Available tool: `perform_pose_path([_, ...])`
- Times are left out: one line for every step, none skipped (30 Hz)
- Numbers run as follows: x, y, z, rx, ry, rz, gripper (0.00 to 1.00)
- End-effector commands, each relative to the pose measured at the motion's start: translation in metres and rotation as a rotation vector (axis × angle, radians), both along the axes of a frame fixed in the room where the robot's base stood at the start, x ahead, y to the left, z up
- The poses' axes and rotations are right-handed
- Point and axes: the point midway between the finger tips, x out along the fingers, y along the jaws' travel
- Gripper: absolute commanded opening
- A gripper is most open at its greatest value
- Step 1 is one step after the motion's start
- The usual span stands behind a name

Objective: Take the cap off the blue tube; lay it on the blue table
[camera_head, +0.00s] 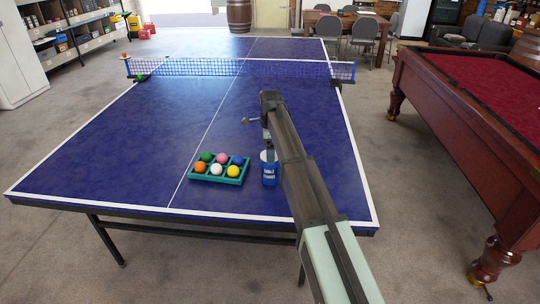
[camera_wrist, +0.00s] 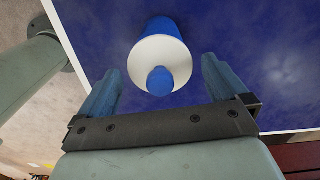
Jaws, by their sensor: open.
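The blue tube (camera_head: 270,174) stands upright on the blue table (camera_head: 200,115), right of the ball tray, with lettering on its side. In the wrist view the tube (camera_wrist: 160,27) shows a white top with a small round blue cap (camera_wrist: 160,82) on it. My gripper (camera_wrist: 161,66) is open, one blue-grey finger on each side of the cap in that view, with visible gaps. It holds nothing. In the head view my gripper (camera_head: 267,135) is above the tube, partly hidden by my arm; the cap is hard to make out there.
A green tray (camera_head: 230,181) of several coloured balls sits close left of the tube. The net (camera_head: 210,67) crosses the table farther back. Bare tabletop lies left of the tray and beyond it. A red pool table (camera_head: 490,90) stands at right.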

Motion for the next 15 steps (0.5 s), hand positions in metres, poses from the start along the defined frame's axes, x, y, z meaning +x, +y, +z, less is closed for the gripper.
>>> perform_pose_path([-0.0001,0.0000,-0.0010,0.000,0.000,0.000,1.00])
perform_pose_path([0.0000,0.0000,-0.0010,0.000,0.000,0.000,1.00])
perform_pose_path([0.0001,0.0000,-0.0007,0.000,-0.001,0.000,1.00])
perform_pose_path([0.0001,0.0000,-0.0006,0.000,-0.001,0.000,1.00])
perform_pose_path([0.0002,0.0000,-0.0006,0.000,-0.001,0.000,1.00])
perform_pose_path([0.0001,0.0000,-0.0005,0.000,-0.001,0.000,0.99])
perform_pose_path([0.0001,0.0000,-0.0005,0.000,-0.001,0.000,0.96])
perform_pose_path([0.0001,0.0000,-0.0004,0.000,-0.001,0.000,0.93])
perform_pose_path([0.0001,0.0000,-0.0004,0.000,-0.001,0.000,0.89])
perform_pose_path([0.0001,0.0000,-0.0004,0.000,-0.001,0.000,0.87])
perform_pose_path([0.0001,0.0000,-0.0004,0.000,-0.001,0.000,0.84])
perform_pose_path([0.0002,0.0000,-0.0003,0.000,-0.001,0.000,0.80])
perform_pose_path([0.0002,0.0000,-0.0003,0.000,-0.001,0.000,0.77])
perform_pose_path([0.0002,0.0000,-0.0003,0.000,-0.001,0.000,0.74])
perform_pose_path([0.0001,0.0000,-0.0003,0.000,-0.001,0.000,0.70])
